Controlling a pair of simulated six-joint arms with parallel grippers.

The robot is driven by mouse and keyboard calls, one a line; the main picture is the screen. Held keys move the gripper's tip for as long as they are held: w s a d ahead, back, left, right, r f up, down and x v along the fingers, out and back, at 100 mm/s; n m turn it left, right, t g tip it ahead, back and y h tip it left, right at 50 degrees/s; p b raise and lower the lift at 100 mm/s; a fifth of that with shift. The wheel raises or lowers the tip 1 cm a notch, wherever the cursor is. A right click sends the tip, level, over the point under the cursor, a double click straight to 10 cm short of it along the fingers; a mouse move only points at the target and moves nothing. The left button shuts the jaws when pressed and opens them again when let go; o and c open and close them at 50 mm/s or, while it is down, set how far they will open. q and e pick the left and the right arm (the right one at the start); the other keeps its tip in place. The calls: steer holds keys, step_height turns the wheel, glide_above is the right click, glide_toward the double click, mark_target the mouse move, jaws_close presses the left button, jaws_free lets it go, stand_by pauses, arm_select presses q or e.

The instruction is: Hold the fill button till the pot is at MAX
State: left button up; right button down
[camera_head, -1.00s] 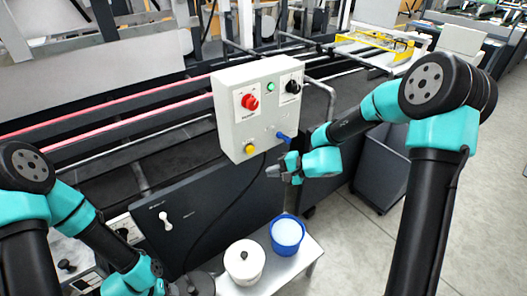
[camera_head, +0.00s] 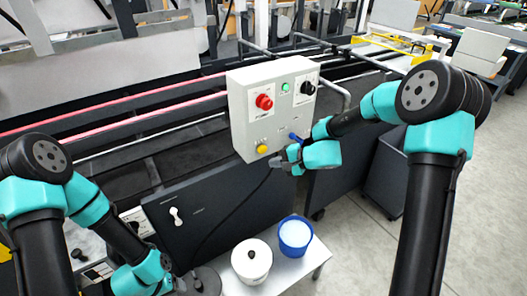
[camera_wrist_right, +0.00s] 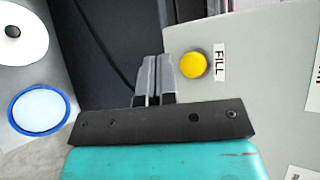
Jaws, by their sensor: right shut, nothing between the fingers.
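The yellow fill button (camera_head: 262,149) is low on the front of a grey control box. The right wrist view shows it (camera_wrist_right: 193,65) beside the label FILL. My right gripper (camera_head: 280,164) is shut and empty, just below and right of the button in the head view. In the right wrist view its fingertips (camera_wrist_right: 155,62) are left of the button, with a gap between in the picture. A white lidded pot (camera_head: 251,262) with a black knob stands on a low table. No level mark is readable. My left gripper is unclear at the bottom edge of the head view.
The control box (camera_head: 240,110) also carries a red knob (camera_head: 264,102), a green button (camera_head: 285,87), a black knob (camera_head: 307,88) and a blue lever (camera_head: 295,137) close to my right gripper. A blue bucket (camera_head: 294,237) with whitish contents stands beside the pot.

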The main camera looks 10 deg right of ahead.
mark_target(262, 150)
steer(key=shift+w+a, duration=0.35)
steer(key=shift+w, duration=0.5)
steer(key=shift+w+a, duration=0.3)
steer(key=shift+w, duration=0.5)
steer(key=shift+w, duration=0.1)
stand_by(0.8)
steer(key=shift+w+a, duration=0.15)
steer(key=shift+w, duration=0.15)
steer(key=shift+w+a, duration=0.15)
steer(key=shift+w, duration=0.35)
stand_by(4.7)
